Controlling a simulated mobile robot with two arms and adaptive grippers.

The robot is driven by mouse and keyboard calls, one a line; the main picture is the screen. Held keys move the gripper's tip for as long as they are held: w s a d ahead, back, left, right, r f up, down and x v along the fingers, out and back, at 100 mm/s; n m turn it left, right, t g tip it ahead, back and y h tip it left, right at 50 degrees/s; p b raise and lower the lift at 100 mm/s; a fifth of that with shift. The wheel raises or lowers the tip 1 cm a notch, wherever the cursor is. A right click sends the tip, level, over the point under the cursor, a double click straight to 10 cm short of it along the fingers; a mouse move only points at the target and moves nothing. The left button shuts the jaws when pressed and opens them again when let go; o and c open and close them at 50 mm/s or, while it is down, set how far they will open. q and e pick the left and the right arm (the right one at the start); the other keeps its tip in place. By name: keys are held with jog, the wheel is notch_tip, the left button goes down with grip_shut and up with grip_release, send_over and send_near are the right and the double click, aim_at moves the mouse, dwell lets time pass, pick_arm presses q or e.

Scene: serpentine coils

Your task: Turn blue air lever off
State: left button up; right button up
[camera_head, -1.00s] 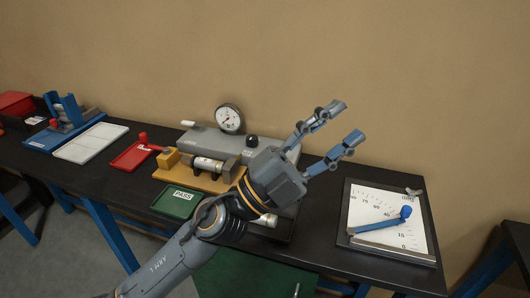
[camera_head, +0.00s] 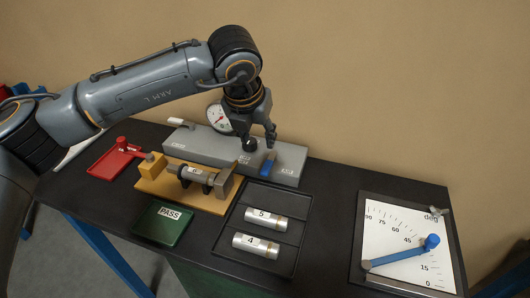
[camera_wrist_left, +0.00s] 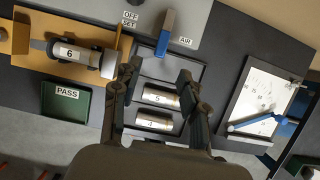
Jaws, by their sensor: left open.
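The blue air lever (camera_head: 268,164) stands at the right end of the grey test unit (camera_head: 210,148), by a small label. In the left wrist view the lever (camera_wrist_left: 165,34) lies beside the AIR label and ahead of the fingers. My left gripper (camera_head: 257,141) hangs from above over the right part of the unit, close to the lever and the black knob (camera_head: 249,145). Its fingers (camera_wrist_left: 156,84) are apart with nothing between them. Contact with the lever cannot be told in the head view. My right gripper is not in view.
A pressure gauge (camera_head: 216,118) stands behind the unit. In front are a yellow fixture (camera_head: 150,185) holding cylinder 6, a green PASS tray (camera_head: 162,223) and a black tray (camera_head: 233,236) with cylinders 5 and 4. An angle board (camera_head: 392,222) lies right; a red tray (camera_head: 112,163) lies left.

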aim_at(266, 167)
pick_arm(q)
jog(key=p+x, duration=0.1)
jog(key=x, duration=0.2)
jog(key=p+x, duration=0.1)
jog(key=x, duration=0.3)
jog(key=p+x, duration=0.2)
jog(key=x, duration=0.2)
jog(key=shift+s+d+f, duration=0.2)
jog(key=shift+s+d, duration=0.1)
jog(key=shift+s, duration=0.05)
jog(key=shift+w+f, duration=0.1)
jog(key=shift+f, duration=0.25)
jog(key=shift+w+f, duration=0.15)
jog(key=shift+f, duration=0.1)
jog(key=shift+c, duration=1.1)
grip_shut()
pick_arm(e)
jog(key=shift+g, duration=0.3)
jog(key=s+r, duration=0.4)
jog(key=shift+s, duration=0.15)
